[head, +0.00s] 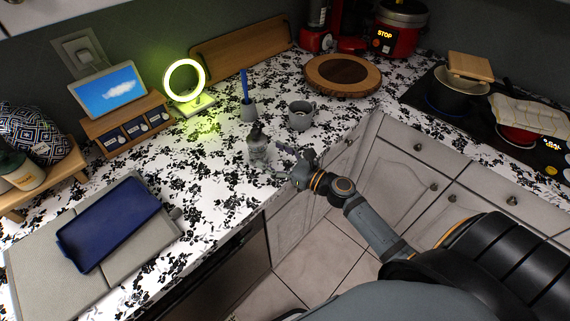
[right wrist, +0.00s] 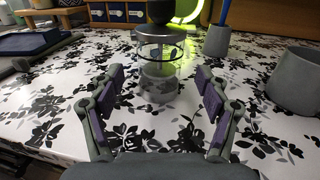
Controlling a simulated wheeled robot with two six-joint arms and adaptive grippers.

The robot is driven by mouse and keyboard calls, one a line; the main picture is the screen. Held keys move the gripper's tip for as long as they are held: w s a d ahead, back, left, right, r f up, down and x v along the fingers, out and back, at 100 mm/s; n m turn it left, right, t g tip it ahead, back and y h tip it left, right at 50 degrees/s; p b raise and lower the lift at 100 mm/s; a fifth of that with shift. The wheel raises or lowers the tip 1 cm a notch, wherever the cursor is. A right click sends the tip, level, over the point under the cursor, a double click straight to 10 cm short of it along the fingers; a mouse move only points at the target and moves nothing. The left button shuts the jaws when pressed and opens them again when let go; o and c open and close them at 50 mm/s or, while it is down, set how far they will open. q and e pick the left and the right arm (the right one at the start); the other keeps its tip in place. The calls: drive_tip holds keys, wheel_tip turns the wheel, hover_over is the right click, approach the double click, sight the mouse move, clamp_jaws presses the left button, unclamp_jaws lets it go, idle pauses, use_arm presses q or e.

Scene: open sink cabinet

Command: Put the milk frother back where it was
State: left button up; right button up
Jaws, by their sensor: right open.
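The milk frother (head: 258,148), a clear glass cylinder with a dark top, stands upright on the patterned counter near its front edge. In the right wrist view the milk frother (right wrist: 158,75) is straight ahead, its upper end cut off by the frame. My right gripper (head: 284,162) is just to the right of it in the head view. In the right wrist view my right gripper (right wrist: 160,90) is open and empty, its fingers spread on either side of the line to the frother, which stands beyond the fingertips. My left gripper is not in view.
A grey mug (head: 300,115) stands behind the gripper, and a grey cup with a blue brush (head: 248,107) behind the frother. A lit ring lamp (head: 185,82) and small drawers (head: 128,130) are farther back. A blue tray (head: 110,222) lies left. Counter left of the frother is clear.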

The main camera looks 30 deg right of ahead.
drive_tip(key=s+b, duration=0.1)
drive_tip(key=s+d, duration=0.1)
drive_tip(key=s+f+b, duration=0.1)
drive_tip(key=shift+s+d+b, duration=0.3)
drive_tip(key=shift+d, duration=0.05)
drive_tip(key=p, duration=0.1)
drive_tip(key=r+p, duration=0.1)
drive_tip(key=shift+s+d+r+p, duration=0.2)
drive_tip(key=shift+s+d+p, duration=0.05)
drive_tip(key=shift+s+p, duration=0.05)
drive_tip(key=shift+s+d+f+p, duration=0.1)
drive_tip(key=shift+s+d+p, duration=0.15)
drive_tip(key=shift+s+p, duration=0.25)
drive_tip(key=shift+s+d, duration=0.2)
drive_tip(key=shift+s, duration=0.1)
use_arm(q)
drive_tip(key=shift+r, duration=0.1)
use_arm(e)
drive_tip(key=shift+f, duration=0.1)
